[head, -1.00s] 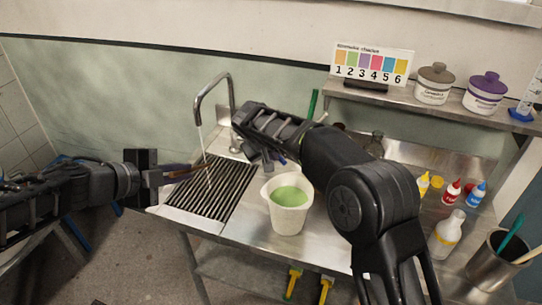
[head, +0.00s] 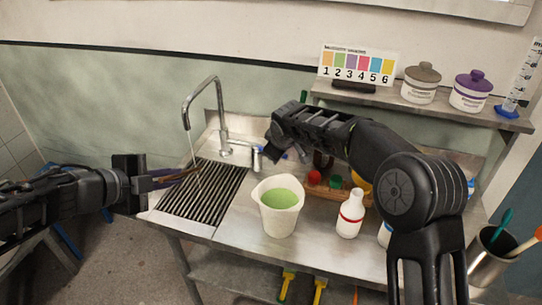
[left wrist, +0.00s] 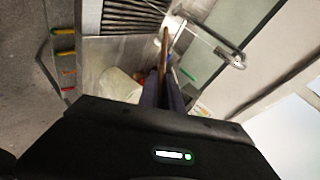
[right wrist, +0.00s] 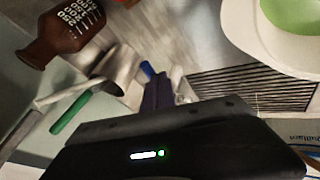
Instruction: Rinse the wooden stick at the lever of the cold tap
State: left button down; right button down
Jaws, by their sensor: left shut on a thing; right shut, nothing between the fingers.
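The wooden stick (head: 178,176) is in my left gripper (head: 158,180), which is shut on it at the left of the sink. The stick points right, its far end at the thin water stream (head: 192,148) from the curved tap (head: 217,112). In the left wrist view the brown stick (left wrist: 164,45) extends ahead of the fingers. A blue-marked tap lever (head: 257,157) stands right of the tap's base; blue also shows in the right wrist view (right wrist: 147,69). My right gripper (head: 280,152) is shut and empty just right of the lever; touching cannot be told.
A white bucket of green liquid (head: 278,212) stands right of the ribbed drain (head: 202,192). A white bottle (head: 349,214) and a wooden rack (head: 324,190) are farther right. A shelf (head: 420,108) holds lidded jars and the colour chart (head: 357,64).

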jog(key=shift+w+d, duration=0.65)
jog(key=shift+d, duration=0.05)
jog(key=s+f+v, duration=0.1)
jog(key=s+v, duration=0.1)
jog(key=v, duration=1)
jog(key=shift+a, duration=0.25)
pick_arm(q)
jog(key=shift+s, duration=0.1)
pick_arm(e)
jog(key=shift+s+r, duration=0.1)
jog(key=shift+r, duration=0.1)
